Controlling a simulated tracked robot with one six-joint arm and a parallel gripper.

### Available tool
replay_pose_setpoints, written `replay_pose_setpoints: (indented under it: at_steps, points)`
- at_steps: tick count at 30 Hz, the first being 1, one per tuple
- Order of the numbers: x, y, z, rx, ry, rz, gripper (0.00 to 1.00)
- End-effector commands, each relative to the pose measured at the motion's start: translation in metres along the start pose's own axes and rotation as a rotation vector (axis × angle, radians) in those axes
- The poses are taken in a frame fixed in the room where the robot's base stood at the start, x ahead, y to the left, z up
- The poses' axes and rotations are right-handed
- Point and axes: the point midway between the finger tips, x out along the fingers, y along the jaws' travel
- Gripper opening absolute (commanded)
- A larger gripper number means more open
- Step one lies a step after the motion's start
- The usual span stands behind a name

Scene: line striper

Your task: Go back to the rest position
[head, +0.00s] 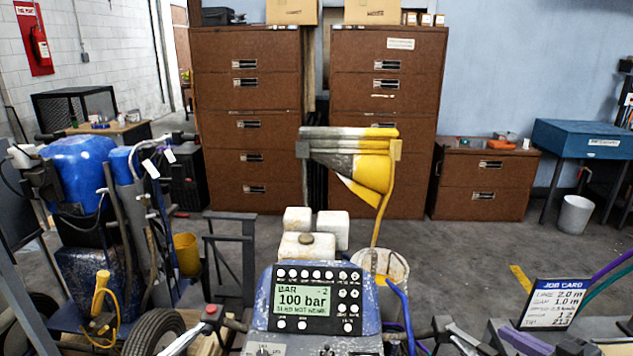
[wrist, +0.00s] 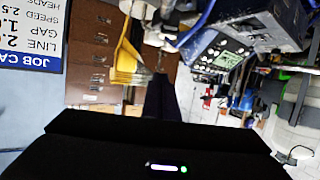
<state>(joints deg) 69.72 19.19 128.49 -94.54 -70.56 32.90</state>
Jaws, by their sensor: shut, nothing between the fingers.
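My gripper (wrist: 163,97) shows in the wrist view as a dark narrow shape above the black wrist housing, with no gap visible and nothing held. I cannot make it out in the head view. The blue line striper stands at the bottom middle of the head view. Its control panel (head: 304,300) reads 100 bar. The wrist view is upside down and shows the same panel (wrist: 222,55) at upper right, apart from my gripper.
A job card (head: 553,305) stands at lower right and shows large at upper left in the wrist view (wrist: 35,35). Blue equipment (head: 80,190) with hoses stands at left. Brown cabinets (head: 385,110) line the back. Open grey floor (head: 460,250) lies right of the striper.

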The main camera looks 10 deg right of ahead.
Motion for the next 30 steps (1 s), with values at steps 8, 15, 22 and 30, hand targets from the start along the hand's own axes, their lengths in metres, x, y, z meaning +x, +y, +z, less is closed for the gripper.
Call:
replay_pose_setpoints:
  at_steps: [8,15,22,30]
  points:
    - [-0.007,0.046,0.039,-0.037,-0.154,0.19,0.0]
    - [-0.042,0.098,0.078,-0.006,-0.353,0.459,0.0]
    - [-0.074,0.116,0.086,0.036,-0.532,0.659,0.0]
    - [-0.097,0.095,0.072,0.119,-0.714,0.804,0.0]
